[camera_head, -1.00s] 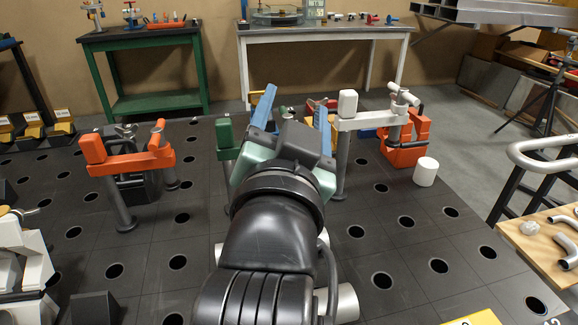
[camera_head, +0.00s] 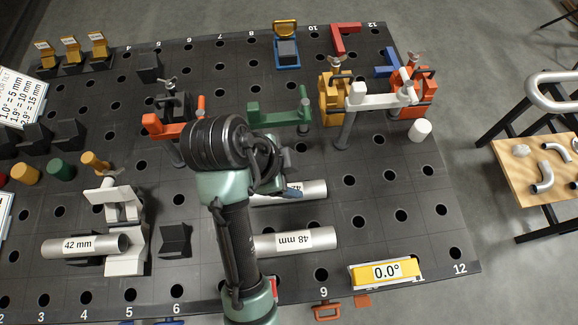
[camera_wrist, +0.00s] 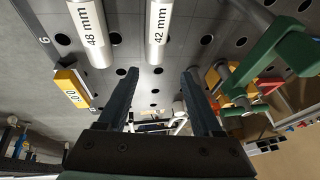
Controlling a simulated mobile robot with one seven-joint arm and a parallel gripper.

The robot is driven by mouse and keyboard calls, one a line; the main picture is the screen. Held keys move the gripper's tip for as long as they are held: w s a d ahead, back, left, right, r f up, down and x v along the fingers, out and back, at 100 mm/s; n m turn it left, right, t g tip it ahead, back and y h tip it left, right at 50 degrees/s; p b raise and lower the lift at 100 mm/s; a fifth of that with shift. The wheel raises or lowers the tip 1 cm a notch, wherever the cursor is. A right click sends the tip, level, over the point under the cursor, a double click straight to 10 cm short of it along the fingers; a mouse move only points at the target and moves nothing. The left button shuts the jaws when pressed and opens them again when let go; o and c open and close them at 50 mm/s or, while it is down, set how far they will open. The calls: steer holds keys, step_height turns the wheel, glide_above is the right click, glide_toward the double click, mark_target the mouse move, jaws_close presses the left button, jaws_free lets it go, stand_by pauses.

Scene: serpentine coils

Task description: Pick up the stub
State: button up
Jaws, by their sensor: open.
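No part is labelled as the stub, so I cannot tell which it is. A 48 mm tube (camera_head: 320,237) lies on the black table, partly behind my arm. Behind it lies a 42 mm tube (camera_head: 315,188), partly hidden by my gripper (camera_head: 290,192). The wrist view shows the 48 mm tube (camera_wrist: 88,22) and the 42 mm tube (camera_wrist: 160,20) beyond my fingers. My gripper (camera_wrist: 160,75) is open and empty there. Another 42 mm tube (camera_head: 60,247) rests on a white fixture at left. A short white cylinder (camera_head: 420,131) stands at the right.
The perforated table (camera_head: 400,225) carries orange (camera_head: 170,127), green (camera_head: 280,115) and white (camera_head: 375,98) clamps near my gripper. A yellow 0.0° display (camera_head: 386,272) sits at the front edge. A wooden stand (camera_head: 515,170) with bent tubes is off to the right.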

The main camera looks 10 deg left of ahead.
steer(key=b, duration=0.4)
glide_above(312, 188)
steer(key=s+a, duration=0.2)
step_height(312, 188, down, 6)
steer(key=shift+w+d+f, duration=0.1)
steer(key=shift+w, duration=0.05)
steer(key=shift+x, duration=3)
steer(key=shift+d, duration=0.1)
steer(key=shift+c, duration=0.2)
jaws_close()
